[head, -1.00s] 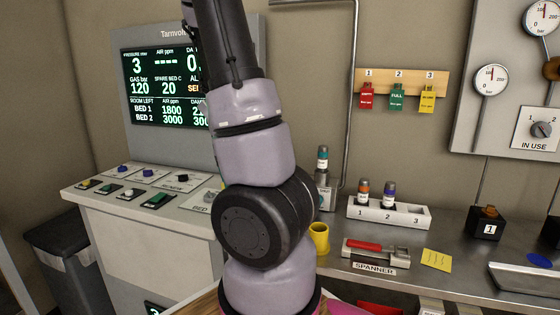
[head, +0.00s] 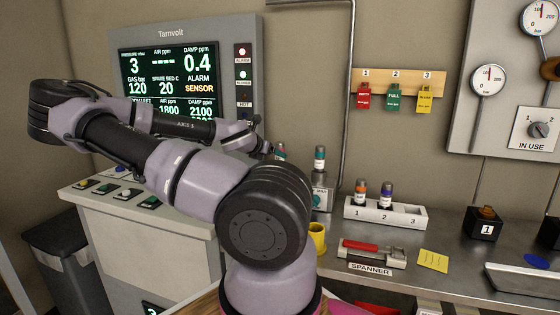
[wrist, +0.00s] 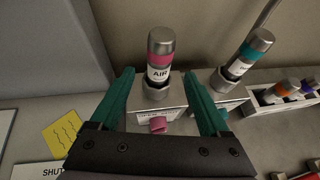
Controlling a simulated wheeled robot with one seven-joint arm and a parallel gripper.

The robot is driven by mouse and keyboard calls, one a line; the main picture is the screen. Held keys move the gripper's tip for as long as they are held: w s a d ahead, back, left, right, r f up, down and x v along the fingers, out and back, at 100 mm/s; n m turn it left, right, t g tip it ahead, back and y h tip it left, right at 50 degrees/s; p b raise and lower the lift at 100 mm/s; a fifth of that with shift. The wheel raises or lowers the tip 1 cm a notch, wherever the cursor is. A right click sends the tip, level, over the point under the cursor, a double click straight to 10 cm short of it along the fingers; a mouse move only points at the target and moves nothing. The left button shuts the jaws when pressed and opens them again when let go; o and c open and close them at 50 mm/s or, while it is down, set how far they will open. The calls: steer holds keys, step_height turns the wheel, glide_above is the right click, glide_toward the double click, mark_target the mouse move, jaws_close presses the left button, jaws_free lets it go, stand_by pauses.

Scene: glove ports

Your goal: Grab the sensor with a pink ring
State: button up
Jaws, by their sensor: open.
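The sensor with a pink ring (wrist: 160,60) stands upright in a small holder in the wrist view, with a grey cap and a white label reading AIR. My gripper (wrist: 159,76) is open, its teal fingers spread to the left and right of the sensor's lower part in the picture. I cannot tell whether the sensor is between the fingertips or just beyond them. Nothing is held. In the head view my gripper is small and partly hidden near the back of the bench, and I cannot make out the pink ring there.
A sensor with a teal ring (wrist: 249,57) stands in its own holder close right of the fingers; it also shows in the head view (head: 319,160). A white rack (head: 385,213) holds an orange-ringed and a purple-ringed sensor. A yellow cup (head: 317,238) stands in front. The wall is close behind.

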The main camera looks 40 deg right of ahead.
steer(key=x, duration=0.4)
steer(key=shift+f, duration=0.1)
steer(key=x, duration=0.5)
steer(key=shift+w+d, duration=0.15)
steer(key=shift+c, duration=0.3)
jaws_close()
